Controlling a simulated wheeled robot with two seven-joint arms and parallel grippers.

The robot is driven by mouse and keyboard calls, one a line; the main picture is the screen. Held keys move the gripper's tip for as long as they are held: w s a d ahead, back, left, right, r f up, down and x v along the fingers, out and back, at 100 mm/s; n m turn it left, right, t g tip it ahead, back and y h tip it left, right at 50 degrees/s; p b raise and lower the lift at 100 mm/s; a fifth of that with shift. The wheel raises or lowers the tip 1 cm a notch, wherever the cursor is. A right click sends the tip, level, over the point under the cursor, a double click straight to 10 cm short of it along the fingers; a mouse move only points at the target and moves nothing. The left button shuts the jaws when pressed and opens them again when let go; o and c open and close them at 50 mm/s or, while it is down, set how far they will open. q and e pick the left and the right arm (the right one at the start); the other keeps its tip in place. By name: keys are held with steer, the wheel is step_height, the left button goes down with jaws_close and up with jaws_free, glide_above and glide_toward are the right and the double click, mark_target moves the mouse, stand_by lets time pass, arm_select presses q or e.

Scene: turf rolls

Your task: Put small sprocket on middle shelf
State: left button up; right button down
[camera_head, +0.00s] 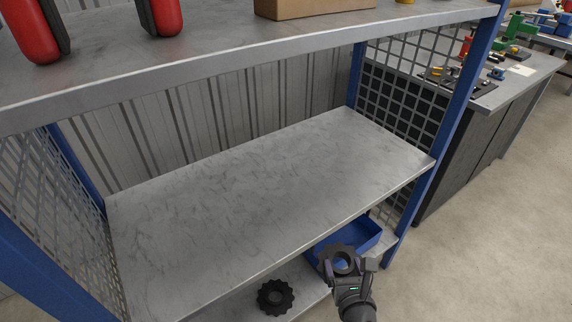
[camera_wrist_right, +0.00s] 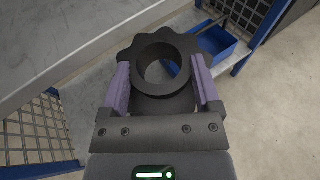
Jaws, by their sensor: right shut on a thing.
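My right gripper (camera_head: 350,268) is shut on a dark sprocket (camera_head: 340,262) with a round hole. In the right wrist view the sprocket (camera_wrist_right: 158,66) sits between the two purple-lined fingers of the gripper (camera_wrist_right: 163,85). It is held in front of the shelf's right front edge, apart from the middle shelf (camera_head: 260,190), which is bare grey metal. Another dark toothed sprocket (camera_head: 275,297) lies on the lower shelf (camera_head: 313,285). My left gripper is not in view.
A blue bin (camera_head: 360,240) stands on the lower shelf at the right. The upper shelf (camera_head: 200,55) overhangs the back and holds red-and-black objects (camera_head: 30,30) and a cardboard box (camera_head: 310,6). Blue posts (camera_head: 450,100) and mesh sides bound the shelf. A workbench (camera_head: 490,95) stands at right.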

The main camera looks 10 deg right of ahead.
steer(key=shift+w+r+b, duration=0.1)
steer(key=shift+r+b, duration=0.45)
steer(key=shift+b, duration=0.05)
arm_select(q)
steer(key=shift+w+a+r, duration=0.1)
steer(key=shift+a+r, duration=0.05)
arm_select(e)
steer(key=shift+w+a+f, duration=0.1)
steer(key=shift+g, duration=0.3)
